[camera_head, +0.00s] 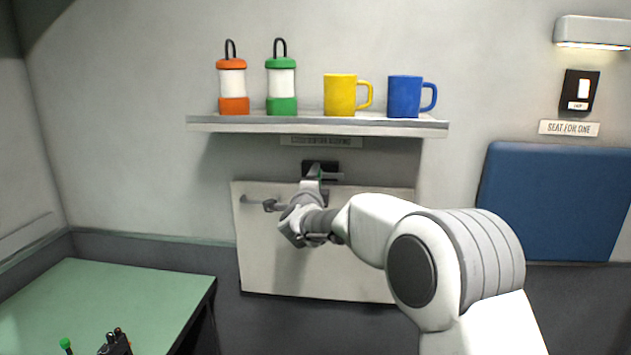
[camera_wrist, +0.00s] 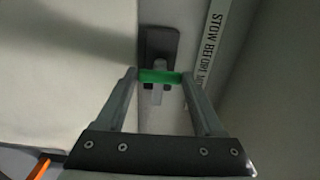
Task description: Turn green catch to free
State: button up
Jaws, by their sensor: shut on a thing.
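The green catch (camera_wrist: 159,76) is a short green bar on a dark mounting plate (camera_wrist: 160,42) on the wall. In the wrist view it lies crosswise between the two fingertips of my gripper (camera_wrist: 158,80), which is shut on it. In the head view the dark plate (camera_head: 320,166) sits under the shelf, at the top edge of a cream panel (camera_head: 270,270). My gripper (camera_head: 319,183) reaches up to it there. The catch is mostly hidden by my gripper in the head view.
A shelf (camera_head: 210,124) above holds an orange lantern (camera_head: 232,86), a green lantern (camera_head: 281,86), a yellow mug (camera_head: 340,95) and a blue mug (camera_head: 404,97). A green table (camera_head: 130,290) stands at left. A blue seat pad (camera_head: 560,205) is at right.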

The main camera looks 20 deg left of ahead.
dwell(0.4)
jog(key=o, duration=1.4)
jog(key=shift+s, duration=0.1)
jog(key=b+v, duration=0.1)
jog(key=v, duration=1.6)
jog(key=shift+s+d, duration=0.1)
jog(key=shift+d, duration=0.05)
